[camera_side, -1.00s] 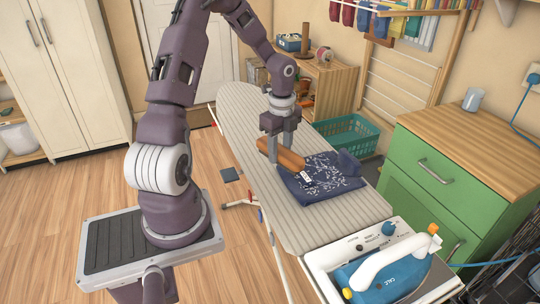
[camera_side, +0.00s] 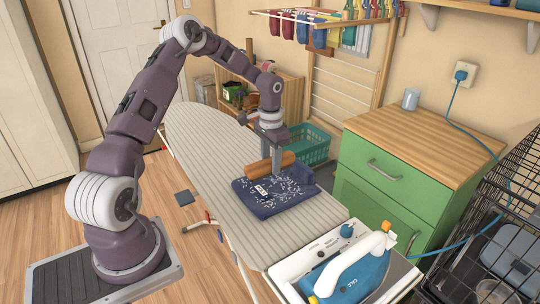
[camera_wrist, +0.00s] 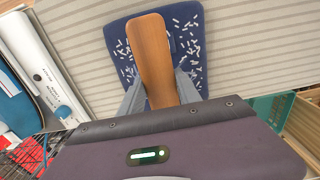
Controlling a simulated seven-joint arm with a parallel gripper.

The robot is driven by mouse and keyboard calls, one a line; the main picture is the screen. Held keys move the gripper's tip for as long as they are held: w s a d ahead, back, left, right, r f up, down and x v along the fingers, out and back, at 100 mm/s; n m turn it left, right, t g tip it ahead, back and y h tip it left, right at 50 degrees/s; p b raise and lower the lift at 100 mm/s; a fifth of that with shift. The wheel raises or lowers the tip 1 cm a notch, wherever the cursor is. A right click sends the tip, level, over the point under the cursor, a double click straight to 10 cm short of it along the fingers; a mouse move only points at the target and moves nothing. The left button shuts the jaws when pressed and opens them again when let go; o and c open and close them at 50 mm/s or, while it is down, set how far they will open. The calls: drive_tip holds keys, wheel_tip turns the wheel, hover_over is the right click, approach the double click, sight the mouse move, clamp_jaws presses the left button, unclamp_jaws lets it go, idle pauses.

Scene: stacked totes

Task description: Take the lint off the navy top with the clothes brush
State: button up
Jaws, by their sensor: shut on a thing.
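The navy top (camera_side: 285,203) lies folded on the ironing board, with many white lint flecks and a small black-and-white tag on it. The wooden clothes brush (camera_side: 285,158) is in my gripper (camera_side: 276,168), over the back part of the top. My gripper is shut on the brush. In the wrist view the brush (camera_wrist: 152,45) lies lengthwise between the fingers (camera_wrist: 160,92), with flecked navy cloth (camera_wrist: 120,45) on both sides. Its underside is hidden, and I cannot tell whether it touches the cloth.
The striped ironing board (camera_side: 200,130) is clear behind the top. A blue and white iron (camera_side: 350,272) stands on the rest at the near end. A teal basket (camera_side: 312,148) and a green cabinet (camera_side: 385,185) stand to the right. A wire rack (camera_side: 490,225) is at far right.

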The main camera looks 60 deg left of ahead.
drive_tip(key=a, duration=0.2)
drive_tip(key=s+a, duration=0.1)
drive_tip(key=a, duration=0.2)
drive_tip(key=s+a+f, duration=0.1)
drive_tip(key=a, duration=0.2)
drive_tip(key=shift+s, duration=0.25)
drive_tip(key=shift+a+f, duration=0.1)
drive_tip(key=shift+f, duration=1.8)
drive_tip(key=shift+f, duration=0.55)
